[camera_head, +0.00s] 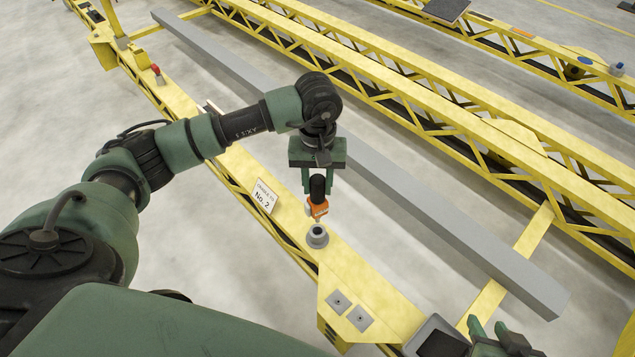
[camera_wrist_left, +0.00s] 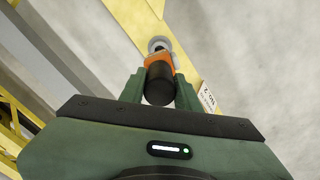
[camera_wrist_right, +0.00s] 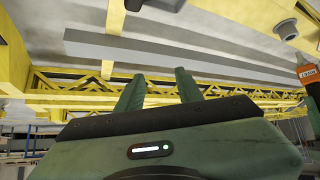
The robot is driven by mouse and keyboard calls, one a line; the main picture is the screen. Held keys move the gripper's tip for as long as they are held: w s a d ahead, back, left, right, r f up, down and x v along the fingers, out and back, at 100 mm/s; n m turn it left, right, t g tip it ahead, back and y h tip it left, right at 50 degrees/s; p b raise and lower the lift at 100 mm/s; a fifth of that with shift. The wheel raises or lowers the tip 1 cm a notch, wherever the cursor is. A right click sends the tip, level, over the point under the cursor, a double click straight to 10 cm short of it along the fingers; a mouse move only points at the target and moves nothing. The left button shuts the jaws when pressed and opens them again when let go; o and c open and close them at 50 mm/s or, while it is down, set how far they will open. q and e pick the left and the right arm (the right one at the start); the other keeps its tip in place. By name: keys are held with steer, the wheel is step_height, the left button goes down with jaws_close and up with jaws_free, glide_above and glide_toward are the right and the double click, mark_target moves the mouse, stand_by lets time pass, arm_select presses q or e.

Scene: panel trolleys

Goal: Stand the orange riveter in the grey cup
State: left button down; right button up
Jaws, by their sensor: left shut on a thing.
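The orange riveter (camera_head: 318,209) has a black grip, which my left gripper (camera_head: 318,187) is shut on. It hangs roughly upright with its orange head down, just above the grey cup (camera_head: 317,238). In the head view its lower end appears slightly above the cup's rim; whether they touch I cannot tell. The left wrist view shows the riveter (camera_wrist_left: 159,84) between the fingers, with the cup (camera_wrist_left: 159,43) just beyond, partly hidden by the orange head. The cup stands on the yellow trolley beam. My right gripper (camera_wrist_right: 158,88) is open and empty, low at the right in the head view.
A long grey bar (camera_head: 440,225) runs behind the beam, with yellow trusses (camera_head: 450,120) beyond.

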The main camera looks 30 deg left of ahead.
mark_target(318, 202)
arm_select(q)
steer(key=shift+f+b, duration=0.35)
steer(key=shift+f, duration=0.05)
steer(key=shift+f+b, duration=0.3)
steer(key=shift+f, duration=0.05)
steer(key=shift+f+b, duration=0.4)
steer(key=shift+f, duration=0.05)
steer(key=shift+f+b, duration=0.35)
steer(key=shift+f, duration=0.3)
steer(key=shift+b, duration=0.3)
arm_select(e)
steer(key=w+a+r+t+y, duration=0.1)
steer(key=w+a+r+t, duration=0.1)
steer(key=w+r+t, duration=0.2)
steer(key=w+a+r+t+y, duration=0.1)
steer(key=w+r+t, duration=0.3)
steer(key=r, duration=0.6)
steer(key=shift+a+n+t+y, duration=0.3)
steer(key=shift+a+t+y, duration=0.1)
steer(key=shift+a+t, duration=0.2)
steer(key=shift+r, duration=0.4)
steer(key=shift+r+t, duration=0.45)
steer(key=shift+t, duration=0.05)
steer(key=shift+a+r, duration=0.1)
